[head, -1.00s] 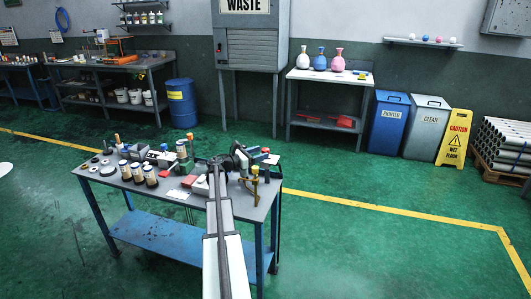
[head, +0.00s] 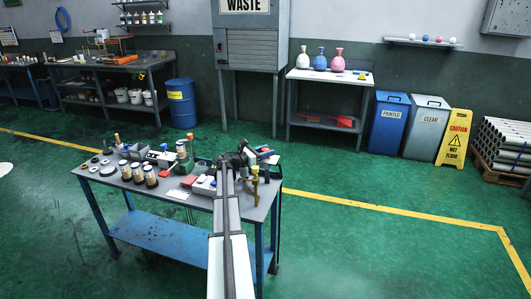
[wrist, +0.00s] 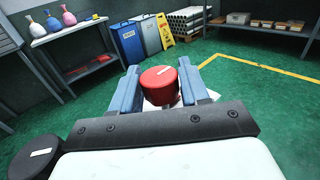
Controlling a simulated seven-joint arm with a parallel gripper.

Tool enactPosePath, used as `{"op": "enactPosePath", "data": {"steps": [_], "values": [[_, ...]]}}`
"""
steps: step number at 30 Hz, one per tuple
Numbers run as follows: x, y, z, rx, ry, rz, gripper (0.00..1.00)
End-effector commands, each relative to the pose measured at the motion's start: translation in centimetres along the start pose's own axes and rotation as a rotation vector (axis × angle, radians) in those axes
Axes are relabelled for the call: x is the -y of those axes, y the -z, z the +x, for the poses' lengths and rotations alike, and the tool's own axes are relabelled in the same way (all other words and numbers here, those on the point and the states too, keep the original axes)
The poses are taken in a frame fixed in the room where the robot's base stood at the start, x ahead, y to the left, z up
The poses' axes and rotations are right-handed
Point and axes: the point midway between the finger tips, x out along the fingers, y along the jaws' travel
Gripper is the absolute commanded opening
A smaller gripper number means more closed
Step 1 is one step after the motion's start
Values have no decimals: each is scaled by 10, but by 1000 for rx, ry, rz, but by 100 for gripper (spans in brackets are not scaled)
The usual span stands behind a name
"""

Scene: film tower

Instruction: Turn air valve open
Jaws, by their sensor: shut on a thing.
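In the wrist view my gripper (wrist: 158,68) has its two blue fingers on either side of a red round knob (wrist: 160,78). It is shut on this knob, which has a small pale mark on its flat top. I take the knob for the air valve's handle, but its body is hidden below, and I cannot tell whether the valve is open or closed. In the head view my arm reaches over the right part of the near workbench (head: 112,187). The fingers and the knob are too small and too covered there to make out.
Brown-labelled jars (head: 150,175) stand at the bench's left front. A brass stand (head: 254,182) is close to my arm's right. In the wrist view a dark round piece (wrist: 35,160) shows at lower left. Green floor surrounds the bench.

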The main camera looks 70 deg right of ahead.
Motion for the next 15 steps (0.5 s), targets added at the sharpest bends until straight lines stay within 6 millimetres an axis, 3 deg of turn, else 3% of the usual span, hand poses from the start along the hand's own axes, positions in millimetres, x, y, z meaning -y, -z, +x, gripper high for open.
{"op": "enactPosePath", "data": {"steps": [6,15], "values": [[0,0,0,0,0,0,15],[-2,0,0,1,81,0,14]]}}
